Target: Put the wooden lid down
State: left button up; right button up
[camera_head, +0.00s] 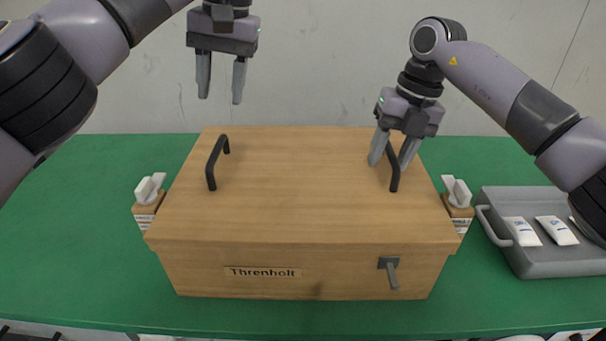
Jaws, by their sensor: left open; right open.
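The wooden lid (300,190) lies flat on top of a wooden box (330,277) marked "Threnholt". It has a black bar handle (214,165) on the left and another black handle (393,172) on the right. My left gripper (220,92) is open and empty, in the air above and behind the left handle. My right gripper (392,160) is open at the right handle, with its fingers on either side of it. I cannot tell whether the fingers touch the handle.
A grey tray (560,262) with several white packets stands at the right. Small wooden blocks with white pieces flank the box at left (146,203) and right (458,205). A grey latch (390,272) is on the box front. The green table (80,250) is clear at left.

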notch_tip(320, 180, up, 12)
jog(key=d, duration=0.2)
jog(key=shift+d, duration=0.2)
dwell(0.3)
